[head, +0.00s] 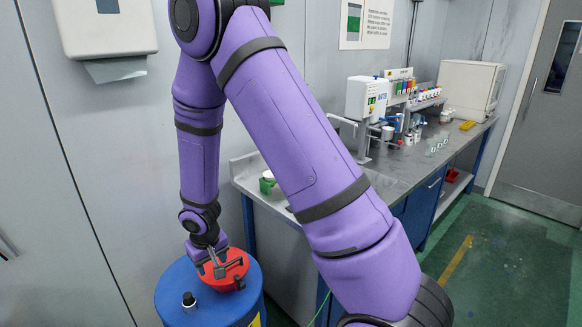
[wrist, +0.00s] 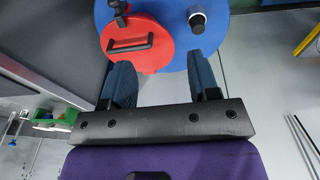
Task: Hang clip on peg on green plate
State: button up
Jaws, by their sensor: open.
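My gripper (wrist: 160,72) is open and empty, with its two dark blue fingers apart. In the head view it hangs over the blue drum at the lower left. A red disc (wrist: 152,62) lies on the drum top ahead of the fingertips. A dark bar-shaped handle (wrist: 130,46) sits on the disc, apart from the fingers. I cannot tell which part is the clip. A small green object (head: 267,184) stands at the left end of the bench. A green object (wrist: 42,116) also shows at the left in the wrist view. I cannot make out a peg on it.
A black knob with a pale ring (head: 189,300) stands on the blue drum (head: 172,287) beside the red disc. The grey bench (head: 399,158) carries lab equipment (head: 369,98). A wall dispenser (head: 107,28) is at the upper left. Green floor (head: 510,265) is clear at the right.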

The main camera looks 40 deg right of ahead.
jog(key=s+d+r+t, duration=0.15)
jog(key=s+r, duration=0.25)
jog(key=r, duration=0.8)
jog(key=s+d+r, duration=0.3)
jog(key=s+r, duration=0.1)
jog(key=r, duration=0.8)
jog(key=s+r+t, duration=0.1)
jog(key=s+r, duration=0.5)
jog(key=s, duration=0.3)
jog(key=s+r+t, duration=0.1)
jog(key=s+r, duration=0.5)
jog(key=s, duration=0.3)
jog(key=shift+s+d+y, duration=0.15)
jog(key=shift+d+y, duration=0.15)
jog(key=shift+y, duration=0.1)
jog(key=shift+c, duration=1.6)
